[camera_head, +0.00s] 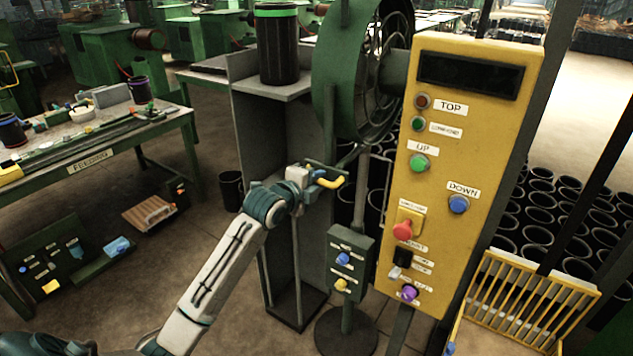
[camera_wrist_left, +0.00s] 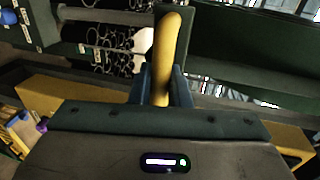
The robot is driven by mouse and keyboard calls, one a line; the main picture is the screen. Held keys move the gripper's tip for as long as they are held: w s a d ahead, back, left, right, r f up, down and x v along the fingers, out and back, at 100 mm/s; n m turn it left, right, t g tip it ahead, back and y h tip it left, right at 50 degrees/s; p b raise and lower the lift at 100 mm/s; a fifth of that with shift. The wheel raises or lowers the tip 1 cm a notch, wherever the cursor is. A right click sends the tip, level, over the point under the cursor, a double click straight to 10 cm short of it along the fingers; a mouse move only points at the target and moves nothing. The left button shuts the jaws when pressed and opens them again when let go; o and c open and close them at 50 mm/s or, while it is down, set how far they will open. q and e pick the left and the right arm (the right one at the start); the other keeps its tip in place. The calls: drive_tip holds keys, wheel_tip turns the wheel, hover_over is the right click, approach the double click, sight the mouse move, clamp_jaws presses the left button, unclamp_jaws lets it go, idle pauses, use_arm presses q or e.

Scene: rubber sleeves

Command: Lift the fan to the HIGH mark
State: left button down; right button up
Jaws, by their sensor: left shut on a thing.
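The fan (camera_head: 326,80) is a large green ring with a dark grille, on a grey upright pole left of the yellow control panel. A yellow handle (camera_head: 331,183) sits low by the fan's pole, at the end of a dark green bar. My left gripper (camera_head: 318,177) is shut on this handle, in front of the grey stand and below the fan. In the left wrist view, the yellow handle (camera_wrist_left: 167,45) runs up between the two fingers (camera_wrist_left: 160,88). I cannot make out a HIGH mark. My right gripper is out of view.
The yellow control panel (camera_head: 480,140) with buttons stands close on the right. A small green button box (camera_head: 348,262) stands in front of the pole. The grey stand (camera_head: 262,150) carries a dark canister (camera_head: 277,50). A green workbench (camera_head: 110,150) is at left.

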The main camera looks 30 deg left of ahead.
use_arm(q)
drive_tip(key=shift+r, duration=0.45)
drive_tip(key=c, duration=1.6)
unclamp_jaws()
drive_tip(key=shift+o, duration=0.7)
drive_tip(key=shift+f, duration=0.1)
drive_tip(key=shift+s, duration=0.1)
drive_tip(key=shift+s+f, duration=0.1)
drive_tip(key=shift+s, duration=0.1)
drive_tip(key=b+v, duration=0.4)
drive_tip(key=v, duration=0.6)
drive_tip(key=shift+s, duration=0.15)
drive_tip(key=shift+a, duration=0.15)
